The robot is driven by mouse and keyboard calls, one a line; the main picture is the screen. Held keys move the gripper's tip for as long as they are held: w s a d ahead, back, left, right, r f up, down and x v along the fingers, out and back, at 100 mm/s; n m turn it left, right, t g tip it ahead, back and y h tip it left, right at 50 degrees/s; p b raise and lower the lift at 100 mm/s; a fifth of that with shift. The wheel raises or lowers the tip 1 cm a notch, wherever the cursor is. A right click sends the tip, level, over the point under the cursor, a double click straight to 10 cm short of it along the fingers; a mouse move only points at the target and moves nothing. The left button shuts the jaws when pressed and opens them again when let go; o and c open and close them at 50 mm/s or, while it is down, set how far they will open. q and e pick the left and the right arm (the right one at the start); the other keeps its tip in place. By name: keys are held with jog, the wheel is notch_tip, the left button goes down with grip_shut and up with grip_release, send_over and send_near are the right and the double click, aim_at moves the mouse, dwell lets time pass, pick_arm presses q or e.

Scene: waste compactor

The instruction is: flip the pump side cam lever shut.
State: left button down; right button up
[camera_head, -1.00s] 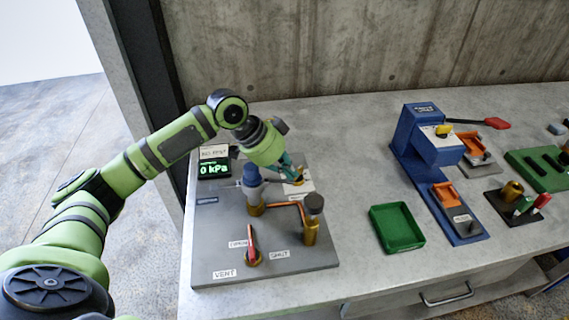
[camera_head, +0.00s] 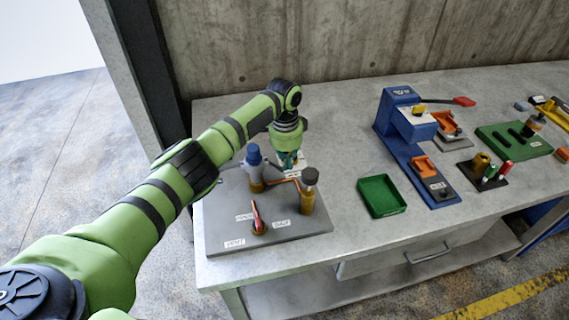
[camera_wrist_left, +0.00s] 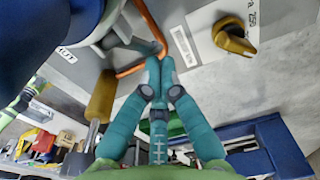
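The tips are close to the bend of the copper pipe (camera_wrist_left: 152,28) and a grey-blue lever-like part (camera_wrist_left: 133,43) beside the fitting's grey collar. I cannot tell whether they touch, or whether this part is the cam lever. A red-handled valve (camera_head: 257,215) stands at the board's front. My right gripper is not seen.
A brass post with a dark cap (camera_head: 308,192) stands at the board's right. A green tray (camera_head: 381,197) and blue press (camera_head: 410,135) stand farther right. Bare bench lies between board and tray.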

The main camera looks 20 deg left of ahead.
pick_arm(q)
jog(key=shift+a+f, duration=0.15)
jog(key=shift+f, duration=0.35)
jog(key=shift+s+a+f+p, duration=0.15)
jog(key=shift+a+f+p, duration=0.15)
jog(key=shift+f+p, duration=0.1)
jog(key=shift+f, duration=0.15)
jog(key=shift+r+p, duration=0.85)
jog(key=shift+p, duration=0.1)
